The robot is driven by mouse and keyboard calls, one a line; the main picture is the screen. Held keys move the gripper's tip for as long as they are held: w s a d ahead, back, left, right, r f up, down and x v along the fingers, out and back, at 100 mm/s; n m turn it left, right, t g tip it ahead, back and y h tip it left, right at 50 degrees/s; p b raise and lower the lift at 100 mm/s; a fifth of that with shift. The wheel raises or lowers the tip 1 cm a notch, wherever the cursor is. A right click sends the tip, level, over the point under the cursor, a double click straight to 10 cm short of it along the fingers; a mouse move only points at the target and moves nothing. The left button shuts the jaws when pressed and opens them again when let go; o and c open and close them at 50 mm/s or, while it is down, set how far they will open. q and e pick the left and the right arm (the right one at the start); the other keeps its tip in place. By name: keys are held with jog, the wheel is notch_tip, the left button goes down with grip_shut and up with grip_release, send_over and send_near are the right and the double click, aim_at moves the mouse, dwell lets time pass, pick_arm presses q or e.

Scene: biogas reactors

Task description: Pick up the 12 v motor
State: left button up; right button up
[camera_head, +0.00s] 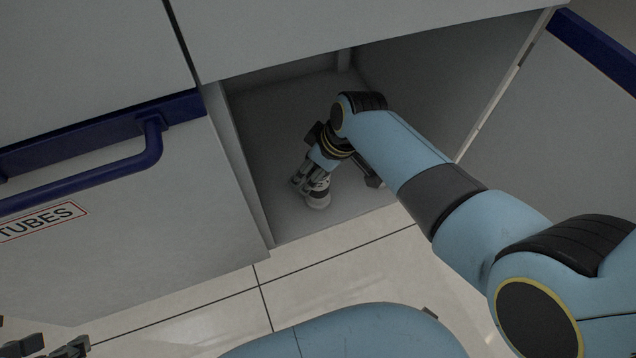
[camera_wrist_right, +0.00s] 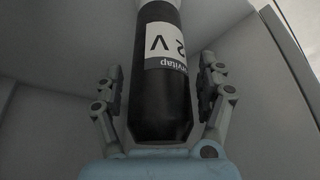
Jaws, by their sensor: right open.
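The 12 V motor (camera_wrist_right: 160,100) is a black cylinder with a white label reading "2 V" in the right wrist view. In the head view it is a small black and white piece (camera_head: 319,190) on the floor of the open compartment, partly hidden by my gripper. My right gripper (camera_head: 312,182) reaches down into the compartment at the motor. In the right wrist view its open fingers (camera_wrist_right: 161,85) stand on either side of the motor, with a narrow gap visible at each side. Dark parts of my left gripper (camera_head: 50,345) show at the bottom left edge, mostly cut off.
The compartment (camera_head: 270,130) has grey walls close around my right arm. At left is a closed drawer front (camera_head: 150,220) with a blue handle (camera_head: 110,170) and a "TUBES" label (camera_head: 42,220). Pale floor tiles (camera_head: 330,270) lie in front.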

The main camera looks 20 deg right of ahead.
grip_shut()
dwell(0.4)
jog(key=shift+r, duration=0.15)
